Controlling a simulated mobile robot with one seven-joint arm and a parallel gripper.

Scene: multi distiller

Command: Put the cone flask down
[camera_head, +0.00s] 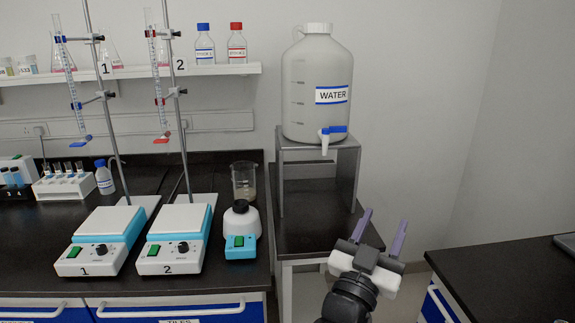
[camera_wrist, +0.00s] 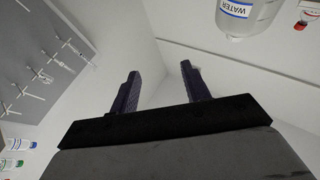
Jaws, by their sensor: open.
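The left flask (camera_head: 112,50) is partly hidden by a burette stand and is near a label 1. The right flask (camera_head: 162,52) is also partly hidden by a stand. My gripper (camera_head: 385,218) is open, with nothing between its fingers, low in front of the water stand and far to the right of the flasks. In the wrist view my gripper (camera_wrist: 160,70) shows two spread dark fingers against bare wall. No flask shows in that view.
A water tank (camera_head: 317,90) with a tap sits on a metal stand (camera_head: 348,170). Two stirrer plates (camera_head: 98,222) (camera_head: 180,218), a white-topped device (camera_head: 241,220) and a beaker (camera_head: 244,178) occupy the left bench. A bench (camera_head: 510,270) stands at the right.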

